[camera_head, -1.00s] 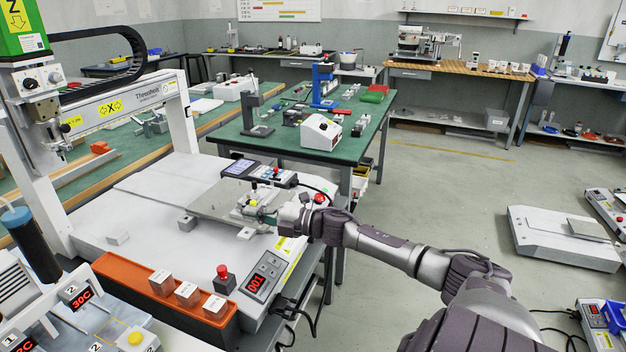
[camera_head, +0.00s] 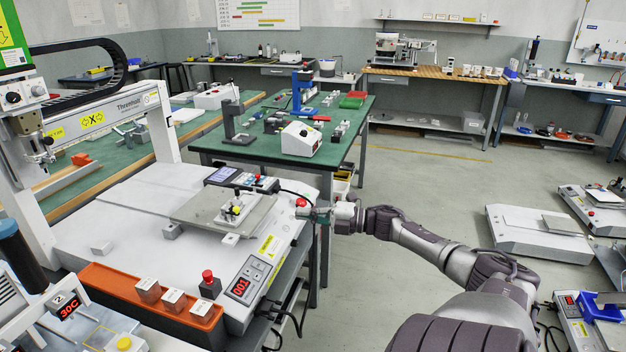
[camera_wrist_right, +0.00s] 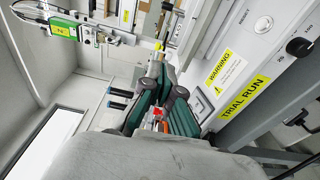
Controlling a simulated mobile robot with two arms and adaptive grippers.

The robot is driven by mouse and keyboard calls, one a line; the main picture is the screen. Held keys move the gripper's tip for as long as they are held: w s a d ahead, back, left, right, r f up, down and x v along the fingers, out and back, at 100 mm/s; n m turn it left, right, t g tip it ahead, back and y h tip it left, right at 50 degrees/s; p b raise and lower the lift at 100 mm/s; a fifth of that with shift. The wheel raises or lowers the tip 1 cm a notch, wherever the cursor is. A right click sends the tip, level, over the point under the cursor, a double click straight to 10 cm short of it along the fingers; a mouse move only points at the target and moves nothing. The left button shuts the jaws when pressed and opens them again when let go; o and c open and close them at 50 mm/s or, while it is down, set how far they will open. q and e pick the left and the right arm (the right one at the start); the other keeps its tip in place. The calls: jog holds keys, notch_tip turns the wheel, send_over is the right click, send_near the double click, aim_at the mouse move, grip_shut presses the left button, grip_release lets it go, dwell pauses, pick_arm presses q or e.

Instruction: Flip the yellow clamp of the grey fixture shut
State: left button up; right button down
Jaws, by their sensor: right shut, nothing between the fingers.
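The grey fixture (camera_head: 228,219) sits on the flat plate of the white gantry machine. Its small yellow clamp (camera_head: 238,210) shows on top; at this size I cannot tell whether it is flipped shut. My right gripper (camera_head: 307,213) is to the right of the fixture, apart from it, by the machine's right edge. It is shut and empty. In the right wrist view its dark green fingers (camera_wrist_right: 160,85) come together, with a small yellow part beyond the tips. My left gripper is not in view.
The machine plate (camera_head: 262,213) has a handheld panel (camera_head: 222,175) behind it. An orange block holder (camera_head: 110,285), a red button (camera_head: 208,277) and a control box with a red display (camera_head: 242,287) line the front. The gantry upright stands left.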

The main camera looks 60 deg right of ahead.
jog(key=shift+s+d, duration=0.65)
jog(key=shift+d, duration=0.1)
